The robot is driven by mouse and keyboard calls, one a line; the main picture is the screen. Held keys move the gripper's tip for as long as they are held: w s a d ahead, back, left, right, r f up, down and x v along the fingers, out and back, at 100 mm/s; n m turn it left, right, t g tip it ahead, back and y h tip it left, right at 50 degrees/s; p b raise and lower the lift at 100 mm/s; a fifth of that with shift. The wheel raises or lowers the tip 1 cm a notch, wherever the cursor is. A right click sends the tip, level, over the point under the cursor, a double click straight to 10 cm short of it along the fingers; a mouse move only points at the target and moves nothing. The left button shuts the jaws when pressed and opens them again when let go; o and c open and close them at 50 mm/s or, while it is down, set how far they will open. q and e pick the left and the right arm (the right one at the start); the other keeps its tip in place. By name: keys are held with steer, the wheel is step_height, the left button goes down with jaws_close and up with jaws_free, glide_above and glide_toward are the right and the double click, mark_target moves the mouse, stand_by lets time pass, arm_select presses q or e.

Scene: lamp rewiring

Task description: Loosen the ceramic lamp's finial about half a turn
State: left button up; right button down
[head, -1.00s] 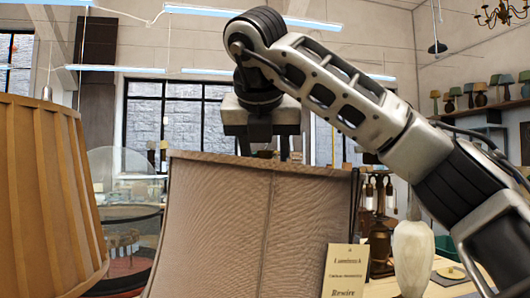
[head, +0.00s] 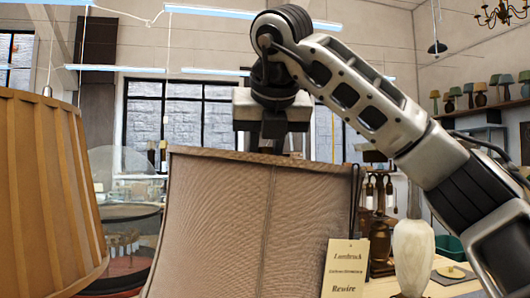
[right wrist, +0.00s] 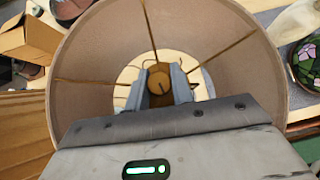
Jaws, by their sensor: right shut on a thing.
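A large beige fabric lampshade (head: 225,220) stands in the centre of the head view and hides the lamp body beneath it. The right wrist view looks down into the round shade (right wrist: 90,60), with thin spokes running to its middle. The round brassy finial (right wrist: 159,79) is at that middle. My right gripper (right wrist: 160,88) points down over the shade, its two fingers shut on the sides of the finial. In the head view my right gripper (head: 271,142) is above the shade's top edge, its tips hidden behind it. My left gripper is not in view.
A pleated tan shade (head: 45,190) stands close on the left. A paper tag reading "Rewire" (head: 344,268) hangs at the shade's right. A cardboard box (right wrist: 30,42) and a stained-glass shade (right wrist: 305,62) flank the shade.

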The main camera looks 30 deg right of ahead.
steer(key=n+y, duration=0.3)
steer(key=n, duration=0.1)
steer(key=shift+n+y, duration=0.3)
steer(key=n+g+y, duration=0.1)
steer(key=n+y, duration=0.3)
steer(key=n, duration=0.1)
steer(key=shift+p, duration=0.35)
steer(key=n+g+y, duration=0.2)
steer(key=n, duration=0.3)
steer(key=shift+y, duration=0.4)
steer(key=n+g+y, duration=0.1)
steer(key=n+g, duration=0.2)
steer(key=n, duration=0.1)
steer(key=shift+n+g, duration=0.4)
steer(key=c, duration=1.2)
jaws_free()
